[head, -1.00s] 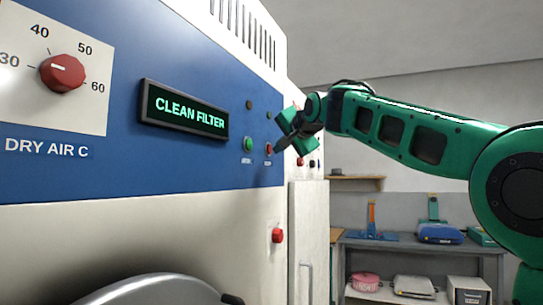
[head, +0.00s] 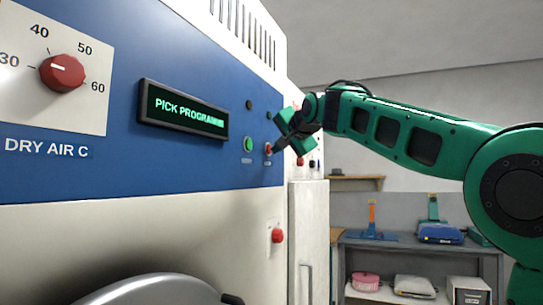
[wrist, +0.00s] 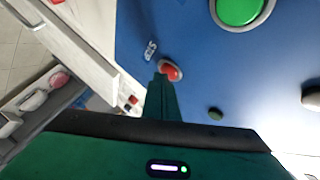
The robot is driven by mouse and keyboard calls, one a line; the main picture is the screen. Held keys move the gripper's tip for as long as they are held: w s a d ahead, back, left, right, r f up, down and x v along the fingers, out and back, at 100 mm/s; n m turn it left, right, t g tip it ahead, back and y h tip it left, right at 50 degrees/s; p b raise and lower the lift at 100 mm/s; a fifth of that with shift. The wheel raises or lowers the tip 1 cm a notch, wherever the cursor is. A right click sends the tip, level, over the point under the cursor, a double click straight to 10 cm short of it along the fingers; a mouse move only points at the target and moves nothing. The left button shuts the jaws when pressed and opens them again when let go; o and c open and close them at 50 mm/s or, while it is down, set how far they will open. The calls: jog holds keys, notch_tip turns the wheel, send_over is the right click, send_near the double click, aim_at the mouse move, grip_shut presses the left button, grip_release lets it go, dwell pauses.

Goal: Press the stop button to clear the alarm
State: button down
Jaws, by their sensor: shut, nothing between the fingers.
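The red stop button (head: 268,150) sits on the blue front panel (head: 200,165) of the machine, to the right of the green button (head: 248,145). My gripper (head: 274,149) is shut and empty, with its fingertips at the red button. In the wrist view the shut fingers (wrist: 162,82) reach the edge of the red button (wrist: 171,70) and appear to touch it. The green button (wrist: 238,8) is apart from them at the top. The display (head: 184,110) reads "PICK PROGRAMME", its last letters hard to read.
A red dial (head: 62,73) is at the upper left of the panel. Another red button (head: 277,236) sits lower on the pale front. A round grey door (head: 160,291) is below. A shelf (head: 400,245) with several items stands at the back right.

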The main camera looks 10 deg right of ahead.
jog(key=shift+s+d, duration=0.45)
jog(key=shift+d, duration=0.1)
jog(key=s+d, duration=0.1)
jog(key=d, duration=0.1)
jog(key=s+d, duration=0.2)
dwell(0.6)
dwell(0.6)
jog(key=s+d+f+g+h, duration=0.1)
jog(key=s+d+f+g, duration=0.2)
jog(key=s+d+f, duration=0.55)
jog(key=s+d+f+n+g+h, duration=0.1)
jog(key=s+d+f+g, duration=0.15)
jog(key=f, duration=1.05)
jog(key=s+d+f+g+h, duration=0.2)
jog(key=s+d+f, duration=0.45)
jog(key=f, duration=0.35)
jog(key=s+f+n+g, duration=0.1)
jog(key=s+f+g, duration=0.3)
jog(key=s+f, duration=0.7)
jog(key=s+f+n+g+y, duration=0.1)
jog(key=s+f+g, duration=0.2)
jog(key=s+f, duration=0.9)
jog(key=s, duration=0.7)
jog(key=shift+s+a+f+g+y, duration=0.15)
jog(key=shift+f+g+y, duration=0.1)
jog(key=shift+g+y, duration=0.1)
